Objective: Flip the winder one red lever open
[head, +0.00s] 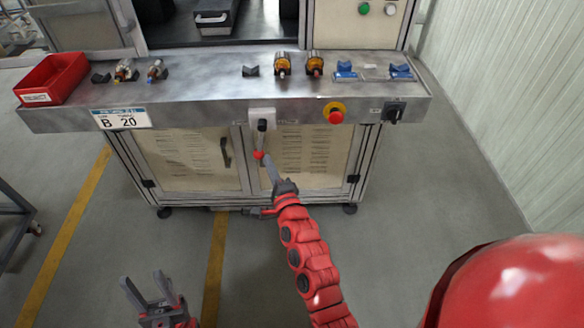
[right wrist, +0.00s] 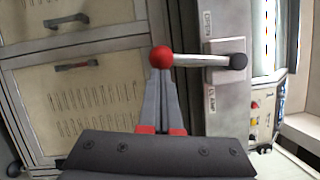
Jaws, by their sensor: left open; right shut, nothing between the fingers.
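The winder's lever hangs down from a pale plate (head: 262,116) on the front of the bench, with a red ball knob (head: 259,155) at its lower end. In the right wrist view the red knob (right wrist: 162,57) is at the end of a metal rod (right wrist: 203,60), beside a plate marked OPEN and CLAMP (right wrist: 209,58). My right gripper (head: 267,160) is shut and empty, with its fingertips at the knob; the fingertips (right wrist: 161,72) also show there. Whether they touch it I cannot tell. My left gripper (head: 148,288) is open and empty, low over the floor, away from the bench.
The metal bench top (head: 210,85) holds a red bin (head: 52,78), orange armatures (head: 283,64) and blue holders (head: 346,72). A red emergency button (head: 335,115) and a black switch (head: 393,112) sit right of the lever. Cabinet doors (head: 190,158) are below; the floor in front is clear.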

